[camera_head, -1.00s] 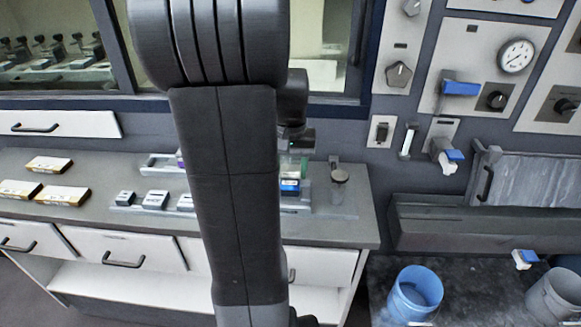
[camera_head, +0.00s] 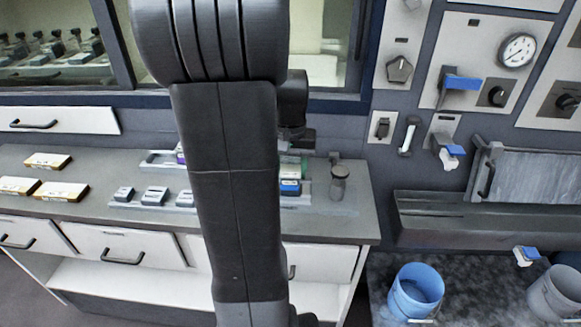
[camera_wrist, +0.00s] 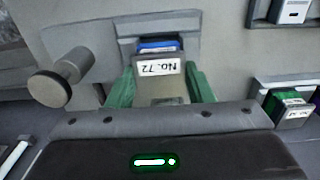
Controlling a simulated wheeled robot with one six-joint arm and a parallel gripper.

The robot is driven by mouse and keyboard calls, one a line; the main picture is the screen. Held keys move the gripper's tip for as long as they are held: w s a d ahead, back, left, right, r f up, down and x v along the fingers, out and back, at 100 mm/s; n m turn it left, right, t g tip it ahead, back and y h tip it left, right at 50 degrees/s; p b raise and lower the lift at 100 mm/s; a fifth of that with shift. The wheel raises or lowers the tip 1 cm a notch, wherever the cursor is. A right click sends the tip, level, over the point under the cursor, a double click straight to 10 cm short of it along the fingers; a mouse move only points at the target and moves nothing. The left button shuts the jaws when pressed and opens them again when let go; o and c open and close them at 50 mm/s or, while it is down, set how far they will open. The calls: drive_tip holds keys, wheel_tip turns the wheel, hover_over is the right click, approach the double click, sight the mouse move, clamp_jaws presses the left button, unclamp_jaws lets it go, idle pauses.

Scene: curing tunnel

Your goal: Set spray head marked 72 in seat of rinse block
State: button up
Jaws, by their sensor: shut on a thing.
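The spray head marked No. 72 (camera_wrist: 159,67) is a grey block with a white label and a blue part. It sits between the green fingers of my gripper (camera_wrist: 160,88), which is shut on it. It is at a grey block (camera_wrist: 115,42), apparently the rinse block, with a round post (camera_wrist: 60,78) beside it. Whether the head is fully down in the seat cannot be told. In the head view the blue part (camera_head: 290,187) shows just right of my arm, near the post (camera_head: 338,184). My arm hides most of the gripper there.
Several small labelled blocks (camera_head: 154,196) stand in a row left of my arm on the bench (camera_head: 100,222). A back rack (camera_head: 158,160) is partly hidden. Yellow-edged boxes (camera_head: 62,192) lie at far left. A blue bucket (camera_head: 416,290) stands lower right.

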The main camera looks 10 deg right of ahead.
drive_tip(key=shift+f, duration=0.5)
drive_tip(key=o, duration=1.1)
drive_tip(key=shift+o, duration=0.2)
wheel_tip(320, 180, up, 14)
drive_tip(key=shift+f, duration=0.15)
wheel_tip(320, 180, down, 14)
drive_tip(key=shift+r, duration=0.4)
